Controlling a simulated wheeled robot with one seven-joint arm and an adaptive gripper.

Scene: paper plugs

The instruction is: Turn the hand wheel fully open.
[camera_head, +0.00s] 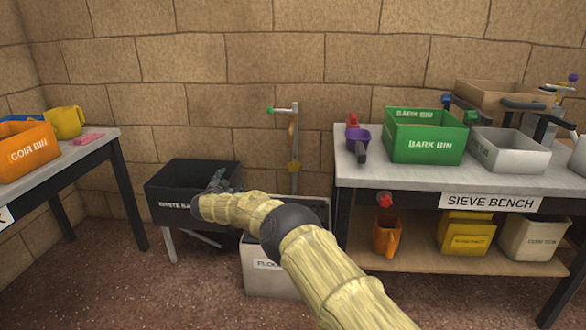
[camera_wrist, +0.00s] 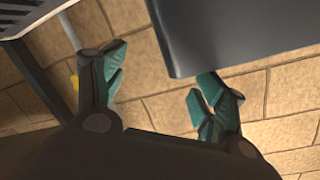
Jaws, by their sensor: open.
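The black waste bin (camera_head: 168,207) is close under my gripper. A pale floor box (camera_head: 265,278) stands below my arm. The sieve bench (camera_head: 362,180) on the right carries a green bark bin (camera_head: 427,143). A red knob (camera_head: 385,199) sits on its front. A table (camera_head: 85,152) stands left.

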